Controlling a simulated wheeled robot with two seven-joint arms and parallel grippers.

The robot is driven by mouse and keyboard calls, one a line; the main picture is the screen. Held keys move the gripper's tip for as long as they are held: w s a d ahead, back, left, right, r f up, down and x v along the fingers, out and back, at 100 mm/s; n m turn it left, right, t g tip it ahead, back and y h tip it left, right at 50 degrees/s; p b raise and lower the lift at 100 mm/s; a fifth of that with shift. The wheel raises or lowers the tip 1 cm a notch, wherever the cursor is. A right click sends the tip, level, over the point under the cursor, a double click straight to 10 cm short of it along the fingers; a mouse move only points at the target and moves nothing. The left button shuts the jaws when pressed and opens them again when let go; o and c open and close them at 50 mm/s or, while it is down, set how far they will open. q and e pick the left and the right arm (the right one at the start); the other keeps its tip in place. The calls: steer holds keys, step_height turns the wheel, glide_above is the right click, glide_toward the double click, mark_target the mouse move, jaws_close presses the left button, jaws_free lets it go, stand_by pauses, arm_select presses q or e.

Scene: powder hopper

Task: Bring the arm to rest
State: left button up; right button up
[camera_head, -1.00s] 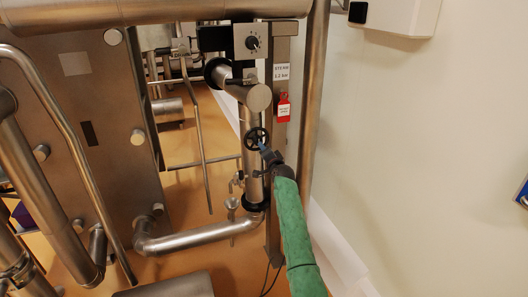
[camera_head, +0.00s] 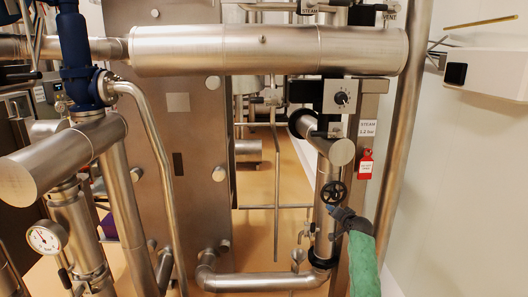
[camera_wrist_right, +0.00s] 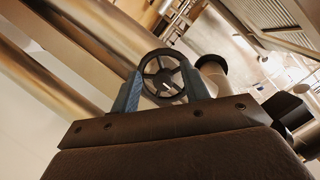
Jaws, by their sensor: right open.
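My right arm, in a green sleeve (camera_head: 364,262), comes up from the lower right in the head view. Its dark gripper (camera_head: 335,209) is just below a small black handwheel (camera_head: 334,193) on the steel steam pipe. In the right wrist view the two blue fingers of my right gripper (camera_wrist_right: 160,72) stand apart. The black spoked handwheel (camera_wrist_right: 164,77) shows between them. I cannot tell whether the fingers touch its rim. Nothing is held. My left gripper is in neither view.
A pressure gauge (camera_head: 46,239) and blue valve (camera_head: 77,55) are at left. A thick horizontal pipe (camera_head: 265,50) crosses above. A dial box (camera_head: 341,97) and red tag (camera_head: 365,165) sit above the handwheel.

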steer(key=s+a+r+n+g, duration=0.1)
steer(key=s+a+r+n, duration=0.2)
steer(key=s, duration=0.1)
steer(key=s+a+f+n+g, duration=0.1)
steer(key=s+a+f+g, duration=0.2)
steer(key=s+f, duration=1.1)
steer(key=s+a+f+n+g+h, duration=0.1)
steer(key=s+a+f+g, duration=0.3)
steer(key=s+f, duration=1)
steer(key=s+a+f+n+g, duration=0.3)
steer(key=s+f, duration=1.1)
steer(key=s, duration=2.3)
steer(key=shift+s+a+g+h, duration=0.3)
steer(key=shift+s+a+g, duration=0.1)
steer(key=shift+g, duration=0.7)
steer(key=shift+w+r, duration=0.1)
